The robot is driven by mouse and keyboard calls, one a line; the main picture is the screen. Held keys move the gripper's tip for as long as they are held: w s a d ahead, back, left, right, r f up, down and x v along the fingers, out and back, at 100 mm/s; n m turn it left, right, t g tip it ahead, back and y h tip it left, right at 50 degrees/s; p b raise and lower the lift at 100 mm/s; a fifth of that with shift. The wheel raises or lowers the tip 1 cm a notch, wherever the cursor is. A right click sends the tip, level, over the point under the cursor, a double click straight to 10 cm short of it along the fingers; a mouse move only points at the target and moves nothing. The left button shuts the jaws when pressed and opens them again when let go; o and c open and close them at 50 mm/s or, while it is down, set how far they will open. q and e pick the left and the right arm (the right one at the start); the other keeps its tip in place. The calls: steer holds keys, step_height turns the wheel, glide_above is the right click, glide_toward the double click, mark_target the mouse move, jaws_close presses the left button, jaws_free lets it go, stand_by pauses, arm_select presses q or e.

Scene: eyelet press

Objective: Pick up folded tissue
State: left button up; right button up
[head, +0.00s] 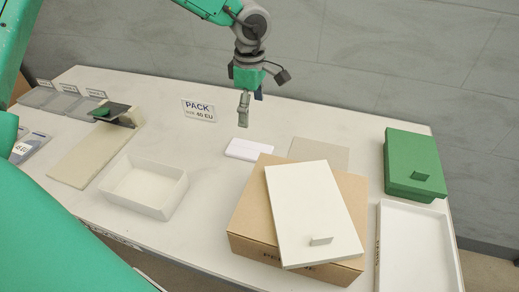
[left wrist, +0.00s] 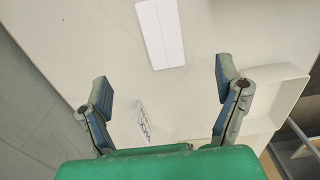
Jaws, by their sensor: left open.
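The folded tissue (head: 249,149) is a flat white rectangle lying on the table near the middle of the head view. In the left wrist view the tissue (left wrist: 161,34) shows at the top centre, with a fold line along its length. My left gripper (head: 250,101) is above the table, behind the tissue in the head view, pointing down. In the left wrist view its two fingers (left wrist: 163,86) are spread wide with nothing between them, and the tissue lies beyond their tips. My right gripper is in neither view.
A cardboard box (head: 252,219) with a white lid (head: 312,208) on top stands in front of the tissue. A beige flat piece (head: 318,150) lies right of it. A PACK sign (head: 199,110) stands left, an open white tray (head: 143,187) front left, a green box (head: 413,160) right.

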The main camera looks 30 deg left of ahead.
arm_select(q)
glide_toward(252, 149)
steer(key=shift+w+a+f+b, duration=0.1)
steer(key=shift+a+f+b, duration=0.25)
steer(key=shift+a, duration=0.4)
steer(key=f, duration=0.1)
steer(key=d+f, duration=0.1)
steer(key=f, duration=0.1)
steer(key=shift+f+b, duration=0.2)
steer(key=shift+b, duration=0.1)
steer(key=shift+d+f, duration=0.35)
steer(key=f, duration=0.3)
steer(key=f+b, duration=0.1)
steer(key=shift+a+f, duration=0.35)
steer(key=shift+a, duration=0.05)
steer(key=shift+a+f, duration=0.15)
steer(key=shift+d, duration=0.45)
steer(key=c, duration=0.9)
steer(key=shift+r, duration=0.2)
steer(key=shift+c, duration=0.2)
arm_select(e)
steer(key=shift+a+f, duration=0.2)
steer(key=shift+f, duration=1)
